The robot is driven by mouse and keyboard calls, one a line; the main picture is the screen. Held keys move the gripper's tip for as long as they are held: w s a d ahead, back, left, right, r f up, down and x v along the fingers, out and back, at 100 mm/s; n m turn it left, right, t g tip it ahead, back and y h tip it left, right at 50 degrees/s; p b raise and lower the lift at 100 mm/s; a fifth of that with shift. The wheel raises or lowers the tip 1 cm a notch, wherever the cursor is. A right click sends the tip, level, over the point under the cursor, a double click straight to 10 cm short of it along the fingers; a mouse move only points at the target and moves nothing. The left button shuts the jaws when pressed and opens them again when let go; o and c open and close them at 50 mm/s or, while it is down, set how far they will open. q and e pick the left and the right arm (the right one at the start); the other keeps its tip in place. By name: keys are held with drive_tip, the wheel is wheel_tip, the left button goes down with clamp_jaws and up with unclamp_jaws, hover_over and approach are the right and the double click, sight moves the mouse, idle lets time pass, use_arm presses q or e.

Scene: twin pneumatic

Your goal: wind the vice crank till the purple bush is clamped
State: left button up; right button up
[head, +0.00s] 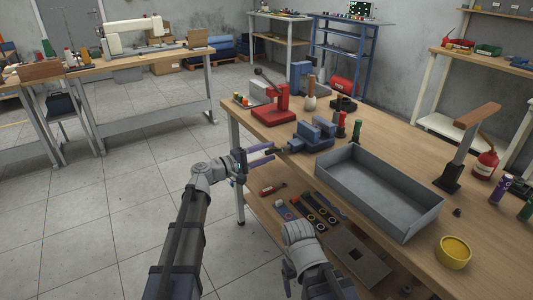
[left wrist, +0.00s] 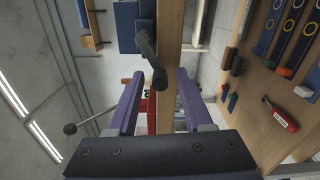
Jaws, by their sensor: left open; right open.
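The blue vice (head: 312,136) stands at the near left edge of the workbench. It shows dark blue at the top of the left wrist view (left wrist: 128,28). Its dark crank (left wrist: 150,62) sticks out toward my left gripper. My left gripper (head: 270,152) is open, its purple fingers pointing at the vice. In the left wrist view the crank end lies between the fingertips (left wrist: 156,82), with gaps on both sides. I cannot make out the purple bush. My right gripper (head: 289,272) is low at the front, below the wrist; its fingertips are not clear, and nothing shows in it.
A grey tray (head: 338,161) lies right of the vice. A lower shelf (head: 262,205) holds several tools. The floor left of the bench (head: 120,200) is clear.

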use_arm(q)
drive_tip(key=v, duration=0.8)
drive_tip(key=shift+d, duration=0.1)
drive_tip(key=s+d+f+m+g+y, duration=0.5)
drive_tip(key=s+d+f+m+g, duration=0.3)
drive_tip(key=s+d+f, duration=0.55)
drive_tip(key=s+a+f+m+g+y, duration=0.1)
drive_tip(key=s+a+f+m+y, duration=0.1)
drive_tip(key=s+a+f+y, duration=0.35)
drive_tip(key=s+a+f+m+g+y, duration=0.25)
drive_tip(key=s+y, duration=0.35)
drive_tip(key=s, duration=0.4)
wheel_tip(320, 180, up, 28)
drive_tip(key=p, duration=2.8)
drive_tip(key=shift+w+d+t+h+p, duration=0.25)
drive_tip(key=shift+w+t+h+p, duration=0.1)
drive_tip(key=shift+w, duration=0.1)
